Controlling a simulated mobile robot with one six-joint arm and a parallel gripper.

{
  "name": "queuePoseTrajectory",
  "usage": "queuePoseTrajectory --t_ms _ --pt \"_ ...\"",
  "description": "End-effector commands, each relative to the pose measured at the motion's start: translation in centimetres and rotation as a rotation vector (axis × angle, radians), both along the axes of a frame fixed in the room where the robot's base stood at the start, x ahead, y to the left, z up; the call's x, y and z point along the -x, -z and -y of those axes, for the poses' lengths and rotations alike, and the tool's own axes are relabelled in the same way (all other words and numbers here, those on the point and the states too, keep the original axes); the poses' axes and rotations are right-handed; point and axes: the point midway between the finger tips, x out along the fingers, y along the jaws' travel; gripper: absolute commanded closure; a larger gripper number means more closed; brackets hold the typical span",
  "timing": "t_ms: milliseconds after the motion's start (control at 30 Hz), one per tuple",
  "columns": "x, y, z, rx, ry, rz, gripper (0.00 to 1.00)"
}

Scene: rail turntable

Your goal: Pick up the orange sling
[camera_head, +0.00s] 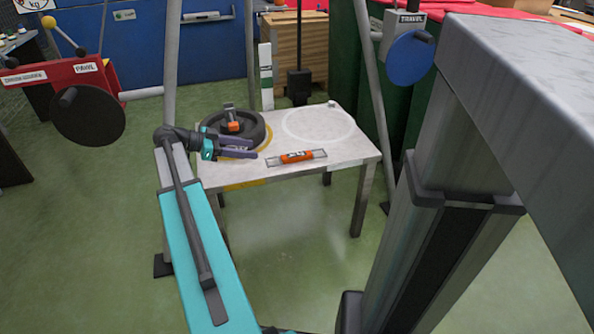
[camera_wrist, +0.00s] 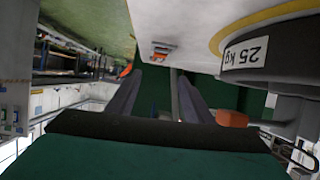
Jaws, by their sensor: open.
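The orange sling (camera_head: 297,156) is a short orange roll with a dark mark. It lies on a grey wire-like holder near the front edge of the white table (camera_head: 345,151). In the wrist view the sling (camera_wrist: 162,50) seems to be the small orange patch in a grey frame, on the table surface beyond the fingers. My gripper (camera_head: 254,148) is open and empty, to the left of the sling and apart from it, pointing right. In the wrist view its two dark fingers (camera_wrist: 166,75) stand apart with nothing between them.
A dark 25 kg disc weight (camera_wrist: 262,50) with an orange block (camera_head: 233,127) stands on the table close behind my gripper. Grey frame legs flank the table. The table's right side is clear.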

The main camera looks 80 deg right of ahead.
Motion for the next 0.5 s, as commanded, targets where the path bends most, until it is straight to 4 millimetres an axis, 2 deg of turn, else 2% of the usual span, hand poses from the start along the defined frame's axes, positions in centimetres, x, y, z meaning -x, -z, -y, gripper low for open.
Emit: queuePoseTrajectory --t_ms 33,200,500 --pt "0.9 0.7 0.4 0.007 0.015 0.003 0.53" --pt "2.6 0.7 1.0 0.019 0.042 0.010 0.53" --pt "2.9 0.5 1.1 0.021 0.048 0.011 0.53"
